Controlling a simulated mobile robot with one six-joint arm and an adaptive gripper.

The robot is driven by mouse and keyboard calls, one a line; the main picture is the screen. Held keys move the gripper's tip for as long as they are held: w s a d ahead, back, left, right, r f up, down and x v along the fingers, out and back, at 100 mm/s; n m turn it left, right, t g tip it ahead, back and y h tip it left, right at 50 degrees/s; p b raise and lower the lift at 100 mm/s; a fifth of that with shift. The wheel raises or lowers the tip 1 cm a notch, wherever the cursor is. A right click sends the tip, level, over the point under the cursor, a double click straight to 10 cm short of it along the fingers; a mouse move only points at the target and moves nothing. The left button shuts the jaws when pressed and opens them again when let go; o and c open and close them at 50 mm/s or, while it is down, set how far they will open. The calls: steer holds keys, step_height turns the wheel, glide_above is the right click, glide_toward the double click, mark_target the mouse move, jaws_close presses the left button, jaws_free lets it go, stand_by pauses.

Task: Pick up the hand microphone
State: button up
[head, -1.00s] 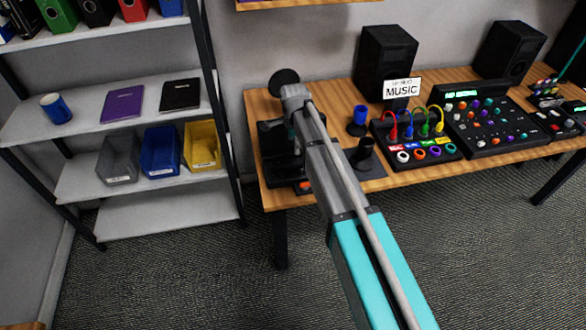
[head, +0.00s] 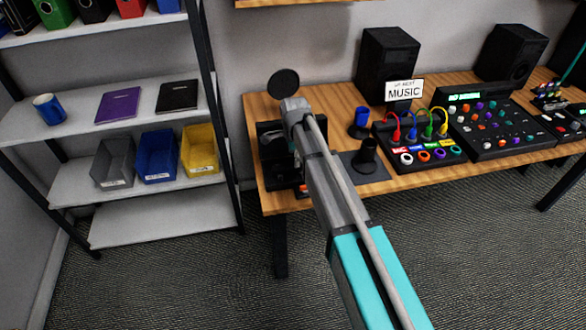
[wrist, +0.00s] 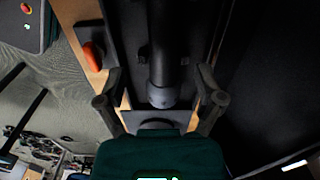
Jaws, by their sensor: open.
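In the wrist view a dark cylinder with a grey end, which looks like the handle of the hand microphone (wrist: 161,58), runs down from the top edge over a black tray (wrist: 128,35). My gripper (wrist: 160,82) is open, with one finger on each side of the handle and a gap to it on both sides. The microphone's head is out of the wrist view. In the head view my arm reaches over the left end of the table, beside a black tray or case (head: 268,150). My arm hides the fingers and the handle there.
The wooden table (head: 420,163) also holds a blue-topped stand (head: 361,122), a black cone-like holder (head: 367,157), a cable panel (head: 405,157), a mixer (head: 490,125) and speakers (head: 387,65). A shelf unit (head: 75,125) stands left. An orange piece (wrist: 93,56) lies left of the fingers.

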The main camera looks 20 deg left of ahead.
mark_target(289, 167)
steer(key=shift+w+a+f+b, duration=0.1)
steer(key=shift+w+f+b, duration=0.05)
steer(key=shift+f+b, duration=2.5)
jaws_close()
